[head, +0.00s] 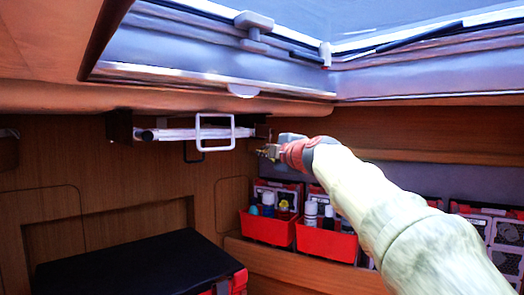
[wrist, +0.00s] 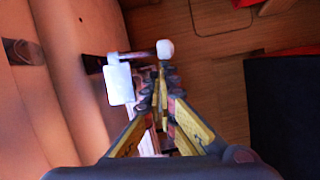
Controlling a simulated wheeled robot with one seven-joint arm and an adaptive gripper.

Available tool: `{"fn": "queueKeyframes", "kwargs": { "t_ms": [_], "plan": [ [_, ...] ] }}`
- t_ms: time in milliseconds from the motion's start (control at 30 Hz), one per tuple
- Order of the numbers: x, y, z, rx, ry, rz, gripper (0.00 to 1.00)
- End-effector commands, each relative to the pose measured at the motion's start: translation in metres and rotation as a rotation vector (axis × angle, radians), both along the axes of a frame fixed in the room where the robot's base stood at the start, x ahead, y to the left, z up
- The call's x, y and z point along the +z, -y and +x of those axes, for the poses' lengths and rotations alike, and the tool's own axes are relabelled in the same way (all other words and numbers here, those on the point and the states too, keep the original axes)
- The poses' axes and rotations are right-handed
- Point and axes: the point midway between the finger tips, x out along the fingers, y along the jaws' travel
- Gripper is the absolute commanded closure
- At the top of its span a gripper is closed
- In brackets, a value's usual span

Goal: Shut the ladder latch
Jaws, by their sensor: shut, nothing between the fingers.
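A folded pale ladder (head: 175,134) lies level along the wood wall under the hatch in the head view. A white rectangular loop (head: 231,133) stands upright at its right part, with a dark loop below; I cannot tell which piece is the latch. My gripper (head: 268,152) is just right of the ladder's end, its tips apart from the white loop in that view. In the wrist view my gripper (wrist: 161,72) has its yellow-padded fingers together and empty. A white plate (wrist: 119,84) is left of the fingertips and a white rounded end (wrist: 165,50) is just beyond them.
An open hatch frame (head: 230,85) is overhead, close above the ladder. Red bins (head: 268,227) with bottles stand on a shelf below my arm. A black-topped box (head: 130,268) is at the lower left. The space before the wall panel is clear.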

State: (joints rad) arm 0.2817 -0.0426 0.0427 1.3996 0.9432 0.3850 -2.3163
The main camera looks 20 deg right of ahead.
Motion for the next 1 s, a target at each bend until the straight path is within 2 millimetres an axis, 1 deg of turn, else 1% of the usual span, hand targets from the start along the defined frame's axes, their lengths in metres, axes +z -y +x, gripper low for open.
{"fn": "queueKeyframes", "kwargs": {
  "t_ms": [300,500,1000],
  "plan": [
    [-0.007,0.007,0.005,0.000,0.002,0.000,1.00],
    [-0.008,0.011,0.008,-0.001,0.000,-0.001,1.00],
    [-0.005,0.010,0.006,-0.001,0.000,0.001,1.00]
  ]
}}
